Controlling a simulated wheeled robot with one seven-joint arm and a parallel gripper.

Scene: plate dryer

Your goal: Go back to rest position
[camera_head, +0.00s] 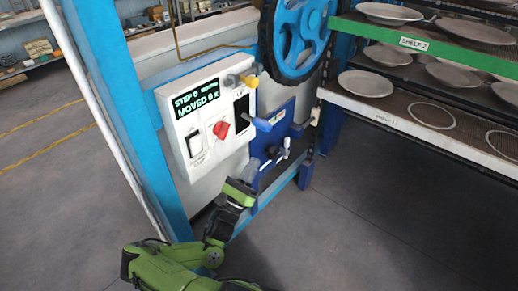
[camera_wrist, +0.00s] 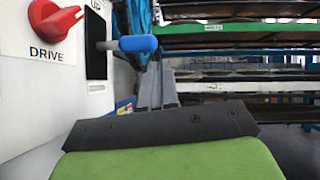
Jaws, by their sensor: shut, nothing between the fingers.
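My gripper (camera_head: 284,148) is at the end of my green and dark arm, in front of the machine, low and right of the control panel (camera_head: 207,150). Its grey fingers (camera_wrist: 155,85) are together in the wrist view, with nothing between them. A blue-tipped lever (camera_head: 262,124) sticks out of the panel above my gripper; it also shows in the wrist view (camera_wrist: 138,44), close to the fingers. I cannot tell whether they touch. A red DRIVE knob (camera_head: 221,129) is on the panel. The display (camera_head: 196,98) reads "STEP 0" and "MOVED 0".
A yellow knob (camera_head: 249,80) tops the panel, and a blue wheel (camera_head: 298,35) stands behind it. Shelves with white plates (camera_head: 365,84) fill the right; one edge is the green SHELF 2 rail (camera_head: 440,48). A blue post (camera_head: 125,110) stands left. The floor (camera_head: 380,220) at lower right is clear.

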